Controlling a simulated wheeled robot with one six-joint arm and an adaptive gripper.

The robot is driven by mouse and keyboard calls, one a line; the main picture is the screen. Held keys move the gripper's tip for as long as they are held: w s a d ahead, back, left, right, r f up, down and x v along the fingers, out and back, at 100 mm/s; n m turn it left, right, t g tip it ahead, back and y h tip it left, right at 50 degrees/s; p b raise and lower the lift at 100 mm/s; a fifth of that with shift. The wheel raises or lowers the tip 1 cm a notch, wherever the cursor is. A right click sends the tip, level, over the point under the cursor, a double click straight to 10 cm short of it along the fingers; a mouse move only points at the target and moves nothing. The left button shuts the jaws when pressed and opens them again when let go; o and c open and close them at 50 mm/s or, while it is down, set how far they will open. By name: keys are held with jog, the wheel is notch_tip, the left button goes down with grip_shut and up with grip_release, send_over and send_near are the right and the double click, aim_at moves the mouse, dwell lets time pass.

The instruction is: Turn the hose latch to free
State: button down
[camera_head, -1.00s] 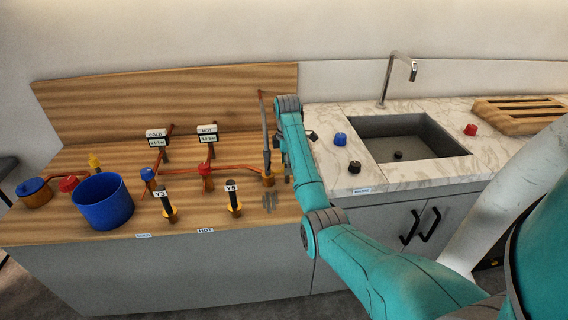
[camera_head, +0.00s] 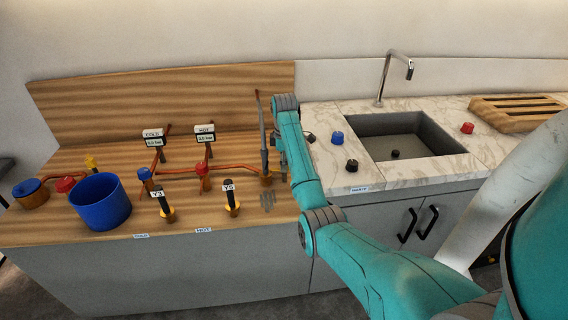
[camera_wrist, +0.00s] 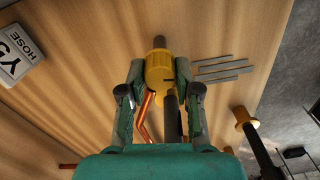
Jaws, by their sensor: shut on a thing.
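In the wrist view, a yellow-orange fitting (camera_wrist: 158,72), which looks like the hose latch, sits between the fingers of my gripper (camera_wrist: 160,88). The fingers are closed on its two sides. A dark rod (camera_wrist: 172,118) and a copper pipe (camera_wrist: 143,117) show below it. A plate reading HOSE (camera_wrist: 20,55) lies to the upper left. In the head view, the fitting (camera_head: 266,180) stands at the right end of the wooden worktop, with a tall grey rod (camera_head: 262,135) above it. My gripper is beside it there, mostly hidden by my arm. The latch's angle is hard to tell.
Two black-handled valves (camera_head: 164,202) (camera_head: 231,198) and a blue pot (camera_head: 101,203) stand to the left. Copper pipes (camera_head: 234,166) run behind. Several thin grey strips (camera_wrist: 222,69) lie near the fitting. The sink (camera_head: 410,145) is to the right.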

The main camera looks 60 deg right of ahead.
jog(key=m, duration=0.4)
jog(key=shift+m, duration=0.3)
jog(key=m, duration=0.3)
jog(key=shift+m, duration=0.4)
jog(key=m, duration=0.3)
jog(key=shift+d, duration=0.1)
jog(key=shift+m, duration=2.1)
jog(key=c, duration=0.8)
grip_release()
